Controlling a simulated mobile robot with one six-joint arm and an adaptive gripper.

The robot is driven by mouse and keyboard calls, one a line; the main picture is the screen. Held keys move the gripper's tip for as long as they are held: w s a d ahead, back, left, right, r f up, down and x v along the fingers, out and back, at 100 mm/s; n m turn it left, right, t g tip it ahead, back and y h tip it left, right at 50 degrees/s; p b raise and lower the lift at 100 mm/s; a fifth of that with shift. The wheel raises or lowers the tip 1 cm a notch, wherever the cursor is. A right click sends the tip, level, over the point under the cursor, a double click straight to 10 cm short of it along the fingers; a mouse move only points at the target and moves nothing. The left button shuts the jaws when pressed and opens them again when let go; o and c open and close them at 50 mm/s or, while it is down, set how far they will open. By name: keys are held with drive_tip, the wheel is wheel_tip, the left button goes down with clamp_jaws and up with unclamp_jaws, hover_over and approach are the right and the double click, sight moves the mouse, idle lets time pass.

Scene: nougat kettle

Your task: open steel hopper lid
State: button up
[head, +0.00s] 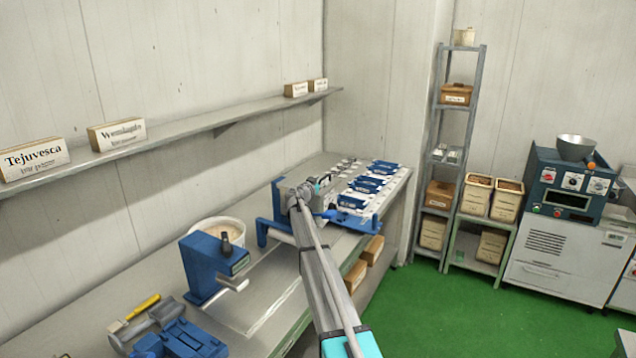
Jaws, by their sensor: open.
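My arm reaches away over the bench, and my gripper (322,190) is at its far end, small and partly hidden by my own wrist. It is open, and I see nothing held in it. It overlaps a blue and grey bench machine (276,232) in the picture; whether they touch I cannot tell. A steel hopper lid cannot be made out there, as my arm covers part of that machine. A steel bowl-shaped hopper (576,146) stands on the blue control cabinet (547,190) at the far right, away from my gripper; I cannot make out a lid on it.
The bench (270,290) holds a blue press-like machine (205,268), a white tub (215,226), a yellow-handled tool (143,306) and blue-white packs (368,184). A wall shelf (190,128) runs above. A rack (472,95) stands behind. The green floor (450,310) is clear.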

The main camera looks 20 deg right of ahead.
drive_tip(key=shift+w+d, duration=0.3)
drive_tip(key=shift+d, duration=0.1)
drive_tip(key=shift+c, duration=0.3)
clamp_jaws()
